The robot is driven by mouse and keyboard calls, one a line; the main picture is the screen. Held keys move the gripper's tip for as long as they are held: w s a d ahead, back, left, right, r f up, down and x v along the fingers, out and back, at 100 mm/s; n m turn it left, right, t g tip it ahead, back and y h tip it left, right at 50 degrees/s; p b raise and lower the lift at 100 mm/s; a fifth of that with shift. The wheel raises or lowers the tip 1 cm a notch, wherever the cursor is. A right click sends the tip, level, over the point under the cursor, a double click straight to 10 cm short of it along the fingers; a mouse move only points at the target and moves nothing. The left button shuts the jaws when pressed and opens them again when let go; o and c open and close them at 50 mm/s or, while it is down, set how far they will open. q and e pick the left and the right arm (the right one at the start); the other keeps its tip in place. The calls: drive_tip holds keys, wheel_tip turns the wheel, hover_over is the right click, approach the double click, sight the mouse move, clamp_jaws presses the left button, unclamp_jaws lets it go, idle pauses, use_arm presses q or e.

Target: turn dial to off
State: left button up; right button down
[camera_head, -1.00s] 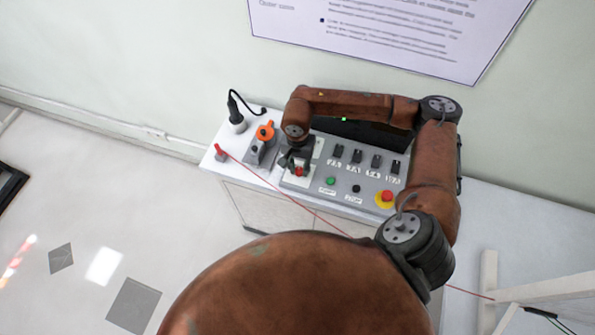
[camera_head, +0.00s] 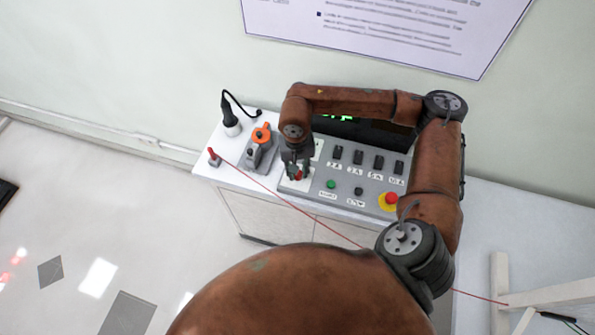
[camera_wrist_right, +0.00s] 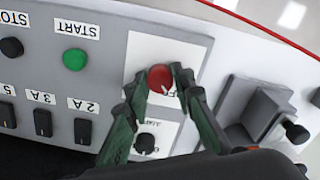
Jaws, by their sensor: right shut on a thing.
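The dial is a round red knob (camera_wrist_right: 160,77) with a small white mark, on a white plate of the grey control panel (camera_wrist_right: 215,25). Lettering beside it is partly hidden; only an "F" shows clearly. My right gripper (camera_wrist_right: 161,86) reaches down with its two dark fingers on either side of the knob and is shut on it. In the head view the right gripper (camera_head: 297,172) stands over the panel's left part, and a bit of the red knob (camera_head: 298,176) shows between the fingers. My left gripper is not in view.
A smaller black knob (camera_wrist_right: 146,142) sits close beside the fingers. The green START button (camera_wrist_right: 75,60) and several black switches are nearby. An orange-handled device (camera_head: 261,134), a black-handled tool (camera_head: 231,122) and a red emergency button (camera_head: 391,198) stand around. A red cable crosses in front.

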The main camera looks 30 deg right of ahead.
drive_tip(key=c, duration=1.7)
unclamp_jaws()
drive_tip(key=shift+o, duration=0.2)
wheel_tip(320, 180, up, 12)
drive_tip(key=shift+a, duration=0.15)
